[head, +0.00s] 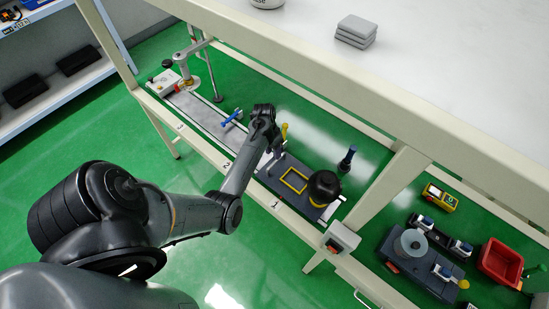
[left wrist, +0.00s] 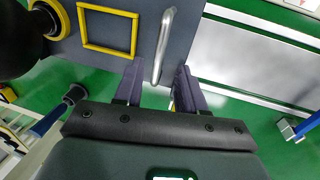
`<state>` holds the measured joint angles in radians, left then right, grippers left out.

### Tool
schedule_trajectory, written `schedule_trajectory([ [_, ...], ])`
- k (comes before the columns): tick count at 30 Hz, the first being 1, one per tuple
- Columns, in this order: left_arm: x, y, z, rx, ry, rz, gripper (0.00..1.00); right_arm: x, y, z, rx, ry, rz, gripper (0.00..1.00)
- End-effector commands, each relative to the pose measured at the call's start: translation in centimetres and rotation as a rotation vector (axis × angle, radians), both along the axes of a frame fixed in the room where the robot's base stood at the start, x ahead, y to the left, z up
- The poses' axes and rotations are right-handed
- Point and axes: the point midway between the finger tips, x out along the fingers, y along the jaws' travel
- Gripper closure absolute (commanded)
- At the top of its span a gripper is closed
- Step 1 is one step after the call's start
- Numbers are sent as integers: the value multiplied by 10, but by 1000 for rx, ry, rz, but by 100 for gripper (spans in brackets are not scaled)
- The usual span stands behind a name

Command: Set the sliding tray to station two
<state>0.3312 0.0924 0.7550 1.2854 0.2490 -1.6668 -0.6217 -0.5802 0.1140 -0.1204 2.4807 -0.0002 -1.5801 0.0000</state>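The sliding tray (head: 272,185) is a dark grey plate with a yellow square outline and a black round knob, on the rail by the mark 1 (head: 275,204). In the left wrist view the tray (left wrist: 199,38) carries a silver bar handle (left wrist: 164,45) along its edge. My left gripper (left wrist: 157,88) is open, with one dark finger on each side of the handle's near end and gaps showing on both sides. In the head view my left gripper (head: 272,157) is at the tray's far-left end, partly hidden by my wrist. My right gripper is not in view.
The bare grey rail (head: 210,117) runs up-left past the marks 2 (head: 226,164) and 3 (head: 180,127). A blue-handled clamp (head: 232,118) stands beside it. A white stand (head: 166,82) is at its far end. A white tabletop (head: 400,50) is above.

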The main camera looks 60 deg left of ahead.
Motion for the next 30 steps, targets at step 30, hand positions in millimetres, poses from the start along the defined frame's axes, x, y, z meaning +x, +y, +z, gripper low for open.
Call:
schedule_trajectory([
  [30, 3, -9, -44, 0, -1, -1, 100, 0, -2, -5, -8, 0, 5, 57],
])
